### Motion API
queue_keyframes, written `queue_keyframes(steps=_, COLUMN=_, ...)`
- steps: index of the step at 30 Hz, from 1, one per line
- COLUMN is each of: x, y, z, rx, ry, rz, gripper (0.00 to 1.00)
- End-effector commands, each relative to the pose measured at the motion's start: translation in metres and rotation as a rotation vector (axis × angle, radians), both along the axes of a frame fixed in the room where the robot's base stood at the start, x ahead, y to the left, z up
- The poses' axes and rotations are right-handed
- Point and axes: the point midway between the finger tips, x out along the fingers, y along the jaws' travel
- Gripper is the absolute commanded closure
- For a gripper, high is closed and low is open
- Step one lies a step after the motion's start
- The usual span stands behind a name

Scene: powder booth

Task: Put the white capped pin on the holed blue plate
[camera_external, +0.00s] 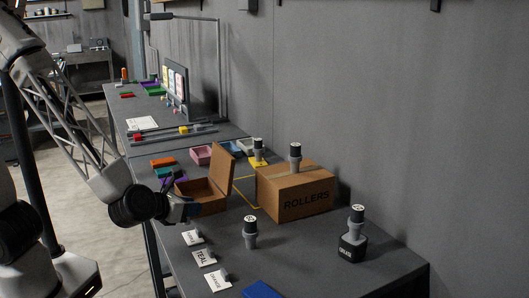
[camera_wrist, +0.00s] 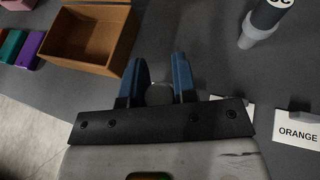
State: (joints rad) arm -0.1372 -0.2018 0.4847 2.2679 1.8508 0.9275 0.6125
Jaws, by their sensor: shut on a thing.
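My gripper (camera_external: 188,210) is low over the near left edge of the table, in front of the open cardboard box. In the wrist view its blue fingers (camera_wrist: 158,90) are closed on a small grey, round thing (camera_wrist: 159,94), mostly hidden between them. I cannot tell whether this is the white capped pin; no white cap shows clearly elsewhere. A dark blue flat piece (camera_external: 262,289) lies at the bottom edge of the external view, partly cut off. It may be the blue plate, but I cannot make out holes in it.
An open cardboard box (camera_external: 221,182) stands beside a closed ROLLERS carton (camera_external: 298,192). Black-topped grey posts stand on the table (camera_external: 250,232), on the carton (camera_external: 295,156) and at the right (camera_external: 357,217). Name cards, including TEAL (camera_external: 204,257) and ORANGE (camera_wrist: 298,131), line the near edge.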

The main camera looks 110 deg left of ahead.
Motion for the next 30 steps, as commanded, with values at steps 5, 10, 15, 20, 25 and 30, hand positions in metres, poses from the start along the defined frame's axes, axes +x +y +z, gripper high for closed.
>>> queue_keyframes(steps=5, x=0.029, y=-0.029, z=0.004, rx=0.002, ry=-0.002, rz=-0.018, gripper=0.99)
queue_keyframes(steps=10, x=0.053, y=-0.059, z=0.007, rx=0.002, ry=-0.002, rz=-0.032, gripper=0.99)
queue_keyframes(steps=15, x=0.075, y=-0.09, z=0.01, rx=0.0, ry=-0.002, rz=-0.045, gripper=0.99)
queue_keyframes(steps=20, x=0.093, y=-0.12, z=0.012, rx=-0.001, ry=0.001, rz=-0.055, gripper=0.99)
queue_keyframes(steps=25, x=0.106, y=-0.146, z=0.013, rx=-0.004, ry=0.003, rz=-0.065, gripper=0.99)
queue_keyframes(steps=30, x=0.112, y=-0.16, z=0.014, rx=-0.005, ry=0.005, rz=-0.068, gripper=0.99)
